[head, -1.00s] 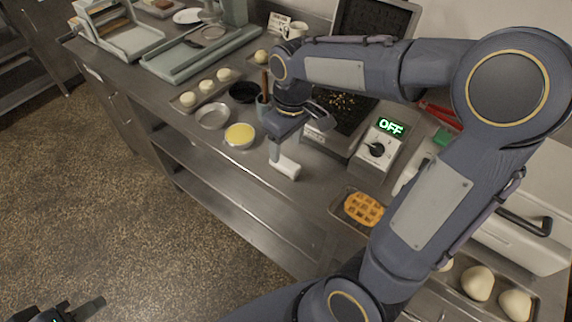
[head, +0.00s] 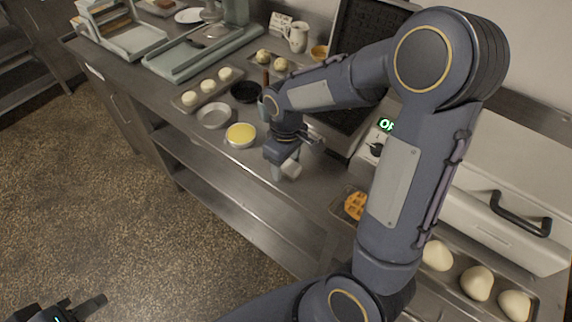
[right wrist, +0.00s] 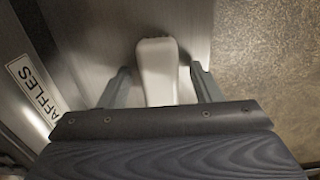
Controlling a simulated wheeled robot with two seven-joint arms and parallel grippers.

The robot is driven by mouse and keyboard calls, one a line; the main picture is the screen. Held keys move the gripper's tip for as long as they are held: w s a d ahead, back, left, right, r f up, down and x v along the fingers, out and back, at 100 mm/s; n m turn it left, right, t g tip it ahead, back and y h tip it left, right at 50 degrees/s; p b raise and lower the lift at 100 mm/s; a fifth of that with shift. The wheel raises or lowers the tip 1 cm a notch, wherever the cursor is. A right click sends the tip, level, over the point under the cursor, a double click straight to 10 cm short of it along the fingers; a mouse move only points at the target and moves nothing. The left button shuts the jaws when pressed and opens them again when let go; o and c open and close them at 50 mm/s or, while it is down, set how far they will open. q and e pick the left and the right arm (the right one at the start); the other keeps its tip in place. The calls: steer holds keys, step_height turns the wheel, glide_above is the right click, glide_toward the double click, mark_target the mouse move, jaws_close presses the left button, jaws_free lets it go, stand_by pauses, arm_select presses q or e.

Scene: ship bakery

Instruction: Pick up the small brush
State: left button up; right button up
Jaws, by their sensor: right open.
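A white, rounded block-like piece (head: 291,168), which I take to be the small brush, is at the front edge of the steel counter; its bristles cannot be made out. My right gripper (head: 287,160) is over it, pointing down. In the right wrist view, the white piece (right wrist: 157,70) lies between the two fingers of my right gripper (right wrist: 160,69), with a gap on each side. The right gripper is open. My left gripper (head: 78,308) is low at the bottom left, over the floor, far from the counter; its jaw opening is unclear.
A waffle iron (head: 345,135) stands behind my right gripper, partly hidden by my arm. A yellow-filled dish (head: 240,134), an empty round tin (head: 213,116) and a pot with a brown handle (head: 265,80) are to its left. A waffle (head: 354,206) lies on the right.

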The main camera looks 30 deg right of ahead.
steer(key=c, duration=1.1)
steer(key=shift+o, duration=0.2)
steer(key=shift+w+r, duration=0.1)
steer(key=shift+r, duration=0.45)
steer(key=r, duration=0.2)
steer(key=shift+a+r, duration=0.2)
steer(key=shift+r, duration=0.1)
steer(key=s+a+r, duration=0.8)
steer(key=a+r, duration=0.1)
steer(key=a, duration=0.2)
steer(key=shift+s+r+b, duration=0.15)
steer(key=shift+b, duration=0.3)
